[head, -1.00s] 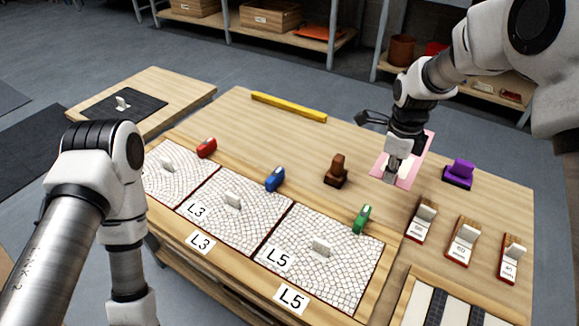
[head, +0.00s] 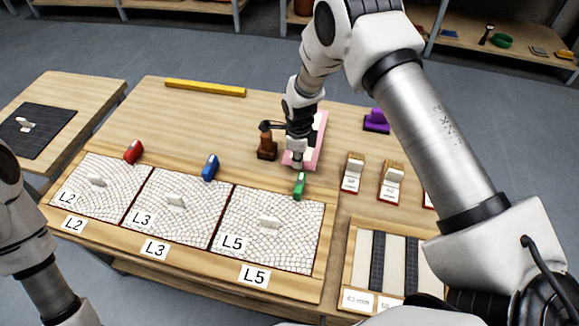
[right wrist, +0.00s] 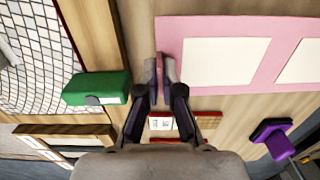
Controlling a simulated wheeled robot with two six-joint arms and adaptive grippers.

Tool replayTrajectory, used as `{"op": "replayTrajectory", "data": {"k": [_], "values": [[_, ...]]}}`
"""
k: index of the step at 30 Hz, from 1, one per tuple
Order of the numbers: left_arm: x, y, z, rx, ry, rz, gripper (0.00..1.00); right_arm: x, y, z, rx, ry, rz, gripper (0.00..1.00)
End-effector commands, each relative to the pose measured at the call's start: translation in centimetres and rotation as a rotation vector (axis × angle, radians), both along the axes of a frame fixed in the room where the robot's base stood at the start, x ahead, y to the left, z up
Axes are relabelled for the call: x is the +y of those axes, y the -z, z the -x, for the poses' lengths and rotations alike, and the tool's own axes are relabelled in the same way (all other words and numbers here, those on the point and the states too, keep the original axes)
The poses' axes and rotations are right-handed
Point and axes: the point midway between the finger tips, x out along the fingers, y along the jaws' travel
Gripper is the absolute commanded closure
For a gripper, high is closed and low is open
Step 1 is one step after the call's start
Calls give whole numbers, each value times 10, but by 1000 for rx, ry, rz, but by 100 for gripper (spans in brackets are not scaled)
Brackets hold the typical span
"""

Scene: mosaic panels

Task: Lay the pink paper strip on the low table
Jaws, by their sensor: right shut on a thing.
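The pink paper strip (head: 319,138) with white patches is at the far middle of the workbench, between a brown stamp and a purple one. In the right wrist view the strip (right wrist: 268,78) runs off to the right. My right gripper (head: 298,158) is shut on the strip's near end; its fingers (right wrist: 160,76) pinch the pink edge. I cannot tell whether the strip is clear of the bench top. The low table (head: 85,92) stands at the left, with a dark mat (head: 50,140) holding a small white piece. My left arm shows at the lower left; its gripper is out of view.
Mosaic panels (head: 268,250) line the bench front. Red (head: 133,152), blue (head: 210,168) and green (head: 299,186) pieces stand behind them. The brown stamp (head: 267,146) is close to my gripper. A yellow bar (head: 205,88) lies at the back. Bare wood lies left of the brown stamp.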

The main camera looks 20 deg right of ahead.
Motion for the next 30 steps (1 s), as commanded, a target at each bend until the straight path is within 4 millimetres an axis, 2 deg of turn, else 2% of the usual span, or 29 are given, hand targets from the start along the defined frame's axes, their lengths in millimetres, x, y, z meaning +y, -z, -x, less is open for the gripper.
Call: {"op": "replayTrajectory", "data": {"k": [6, 17, 19, 20, 30], "values": [[0, 5, 0, 0, 0, 0, 60, 0, 35, 1, 1, -1, 0, 100], [0, 7, 0, 0, 0, 0, 60, 0, 41, 0, 0, -1, 0, 100], [0, 6, 0, 0, 0, 0, 60, 0, 40, 0, 0, -1, 0, 77], [0, 6, 0, 0, 0, 0, 60, 0, 40, 0, 0, -1, 0, 69], [0, 4, 0, 0, 0, 0, 60, 0, 37, 0, 0, -1, 0, 69]]}}
